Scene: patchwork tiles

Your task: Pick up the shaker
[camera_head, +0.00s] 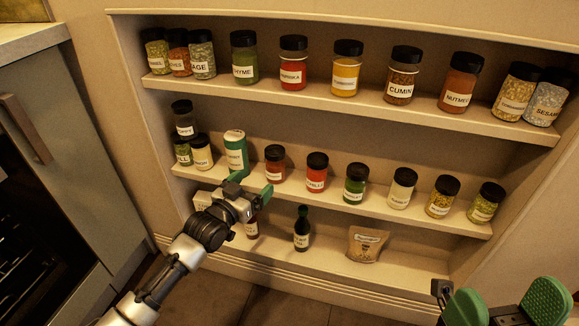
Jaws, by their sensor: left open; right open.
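A green and white cylindrical canister (236,152), the thing that looks most like a shaker, stands upright at the left of the middle shelf. Its label is too small to read. My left gripper (251,187) is open, its green fingers just below and slightly right of the canister in the picture. It hides part of the shelf edge, and I cannot tell whether it touches anything. My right gripper (506,303) is open at the bottom right corner, far from the canister, with green finger pads showing.
Dark-lidded spice jars line the top shelf (215,88) and middle shelf (330,198). The bottom shelf holds a dark bottle (302,230) and a brown pouch (367,245).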

